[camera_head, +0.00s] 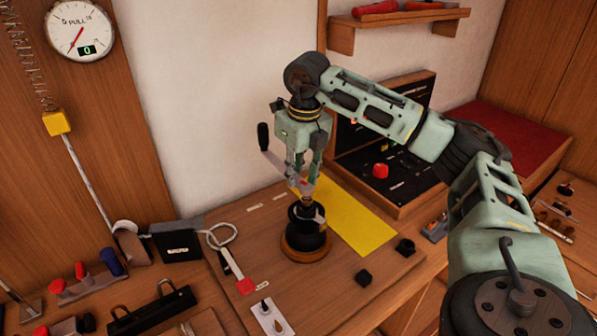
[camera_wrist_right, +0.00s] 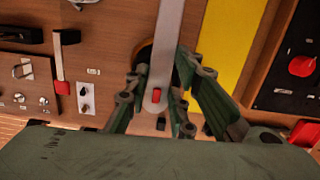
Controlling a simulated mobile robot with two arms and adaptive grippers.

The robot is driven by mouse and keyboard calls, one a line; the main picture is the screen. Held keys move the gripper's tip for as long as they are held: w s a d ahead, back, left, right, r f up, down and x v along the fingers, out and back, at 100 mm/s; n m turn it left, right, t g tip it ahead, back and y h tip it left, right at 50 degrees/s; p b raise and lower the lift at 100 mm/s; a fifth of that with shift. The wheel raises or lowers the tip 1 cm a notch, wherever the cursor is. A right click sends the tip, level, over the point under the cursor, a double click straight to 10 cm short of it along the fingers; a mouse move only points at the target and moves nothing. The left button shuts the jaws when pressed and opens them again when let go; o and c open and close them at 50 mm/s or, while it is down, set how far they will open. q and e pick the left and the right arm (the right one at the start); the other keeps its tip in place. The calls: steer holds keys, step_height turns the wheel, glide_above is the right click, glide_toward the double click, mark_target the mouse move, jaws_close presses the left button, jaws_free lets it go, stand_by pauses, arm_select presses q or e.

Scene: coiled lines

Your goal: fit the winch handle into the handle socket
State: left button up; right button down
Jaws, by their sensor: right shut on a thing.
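The winch handle (camera_head: 274,160) is a silver bar with an upright black grip (camera_head: 263,137) at its outer end. My right gripper (camera_head: 302,182), pointing down, is shut on its inner end. The handle's bar (camera_wrist_right: 172,40) also shows in the right wrist view, with a red button (camera_wrist_right: 156,96) between the fingers. The black winch (camera_head: 306,239) stands right below on a round wooden base. The handle socket at its top is largely hidden by the gripper and handle end; I cannot tell whether they touch. My left gripper is out of view.
A yellow sheet (camera_head: 352,222) lies right of the winch. A red-handled lever (camera_head: 233,266), a white plate (camera_head: 271,318) and small black blocks (camera_head: 364,278) sit around it. A black panel with a red knob (camera_head: 380,170) stands behind at right.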

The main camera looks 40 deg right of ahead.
steer(key=shift+f+b, duration=0.65)
steer(key=shift+f, duration=0.4)
steer(key=c, duration=1.7)
jaws_free()
steer(key=shift+o, duration=0.2)
steer(key=o, duration=0.6)
steer(key=shift+c, duration=0.2)
